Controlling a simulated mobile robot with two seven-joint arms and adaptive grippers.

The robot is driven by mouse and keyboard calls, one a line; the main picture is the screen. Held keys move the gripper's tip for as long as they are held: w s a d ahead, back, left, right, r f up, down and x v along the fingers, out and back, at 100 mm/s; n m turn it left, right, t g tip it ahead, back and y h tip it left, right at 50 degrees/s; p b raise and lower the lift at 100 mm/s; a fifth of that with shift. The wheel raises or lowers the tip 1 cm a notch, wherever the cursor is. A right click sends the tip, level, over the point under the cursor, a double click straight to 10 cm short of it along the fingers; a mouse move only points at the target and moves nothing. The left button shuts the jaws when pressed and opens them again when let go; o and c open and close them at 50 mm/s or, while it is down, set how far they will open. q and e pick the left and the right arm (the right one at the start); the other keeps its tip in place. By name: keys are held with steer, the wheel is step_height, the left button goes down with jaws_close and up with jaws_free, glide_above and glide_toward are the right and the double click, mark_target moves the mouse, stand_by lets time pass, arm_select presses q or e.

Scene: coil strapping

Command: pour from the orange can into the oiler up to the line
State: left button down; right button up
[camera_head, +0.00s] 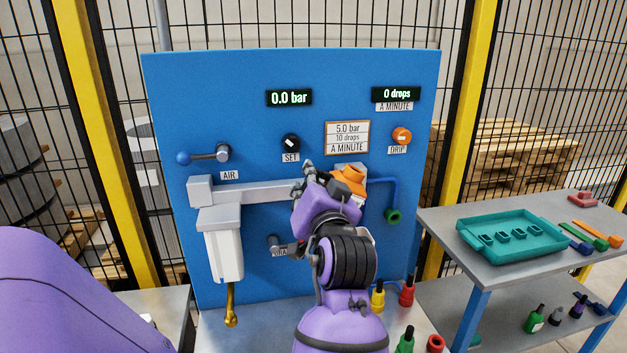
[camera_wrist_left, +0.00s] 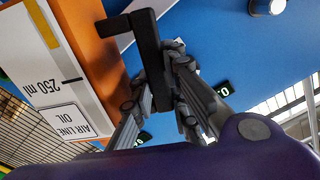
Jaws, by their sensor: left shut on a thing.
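The orange can (camera_head: 347,182) is in front of the blue panel, mostly behind my left gripper (camera_head: 326,180). In the left wrist view the can (camera_wrist_left: 90,45) fills the upper left, with a white label reading "250 ml" and "AIR LINE OIL". My left gripper (camera_wrist_left: 168,80) is shut on the can's black handle (camera_wrist_left: 148,55). The oiler cannot be made out; my gripper and wrist cover the panel where the grey pipe (camera_head: 260,191) runs in. Liquid and the fill line are not visible. My right gripper is not in view.
The blue panel (camera_head: 360,75) has displays reading 0.0 bar and 0 drops. A white bowl (camera_head: 224,255) hangs at left, with a brass drain (camera_head: 231,305) below. A grey side table (camera_head: 450,225) with a teal tray (camera_head: 515,255) stands right. Small bottles (camera_head: 377,296) stand low.

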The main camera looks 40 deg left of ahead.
arm_select(q)
steer(key=shift+d+f+n, duration=0.1)
steer(key=shift+f+n, duration=0.35)
steer(key=shift+n, duration=0.55)
steer(key=shift+w+d+f+n+b, duration=0.2)
steer(key=shift+w+f+n+b, duration=0.1)
steer(key=shift+f+n+b, duration=0.45)
steer(key=shift+w+d+f+n+b, duration=0.2)
steer(key=shift+w+f+n+b, duration=0.1)
steer(key=shift+f+n+b, duration=0.4)
steer(key=shift+w+d+f+n, duration=0.1)
steer(key=shift+f+n, duration=0.05)
steer(key=shift+n, duration=0.2)
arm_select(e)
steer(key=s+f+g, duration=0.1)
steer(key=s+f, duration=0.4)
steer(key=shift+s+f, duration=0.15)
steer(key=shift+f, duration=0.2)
